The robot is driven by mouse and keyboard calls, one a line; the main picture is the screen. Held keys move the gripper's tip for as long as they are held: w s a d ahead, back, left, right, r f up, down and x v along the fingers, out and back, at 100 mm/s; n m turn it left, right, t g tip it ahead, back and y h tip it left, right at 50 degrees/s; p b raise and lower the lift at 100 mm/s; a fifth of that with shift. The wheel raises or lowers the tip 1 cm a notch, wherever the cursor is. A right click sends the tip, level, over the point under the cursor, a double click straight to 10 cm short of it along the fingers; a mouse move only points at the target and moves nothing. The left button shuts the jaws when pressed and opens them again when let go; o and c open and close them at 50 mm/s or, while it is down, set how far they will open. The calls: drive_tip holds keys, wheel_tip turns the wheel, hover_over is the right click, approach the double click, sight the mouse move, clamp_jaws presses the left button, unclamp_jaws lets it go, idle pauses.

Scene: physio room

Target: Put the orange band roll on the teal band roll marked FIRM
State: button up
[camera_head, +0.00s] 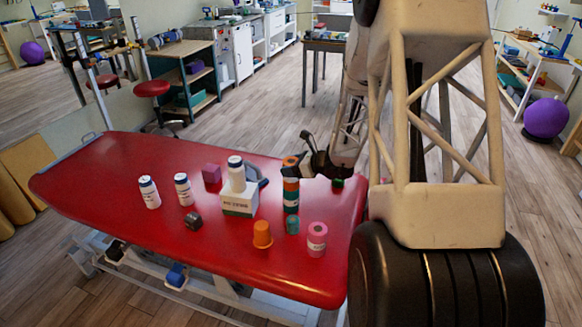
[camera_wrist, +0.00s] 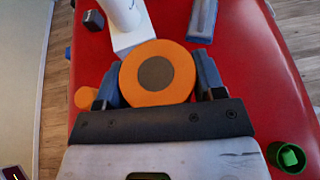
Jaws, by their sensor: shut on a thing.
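The orange band roll (camera_wrist: 157,74) is between my gripper's fingers, seen end-on in the wrist view with its round grey core. My gripper (camera_head: 291,170) is shut on it, fingers on either side. In the head view, the orange roll (camera_head: 291,184) is upright, partly covered by a dark finger, directly above a teal band roll (camera_head: 291,202) on the red table. No gap shows between the two rolls, but I cannot tell whether the teal one bears the weight. Its marking is too small to read. In the wrist view the teal roll is hidden.
Close by stand a small teal item (camera_head: 292,226), a pink roll (camera_head: 317,239), an orange cup (camera_head: 262,235) and a white box (camera_head: 239,204) bearing a white bottle (camera_head: 236,177). A green item (camera_head: 337,183) is near the right edge. The table's left end (camera_head: 90,175) is clear.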

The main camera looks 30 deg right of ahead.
drive_tip(key=shift+f, duration=0.15)
drive_tip(key=o, duration=1.1)
drive_tip(key=v, duration=1.2)
idle(0.5)
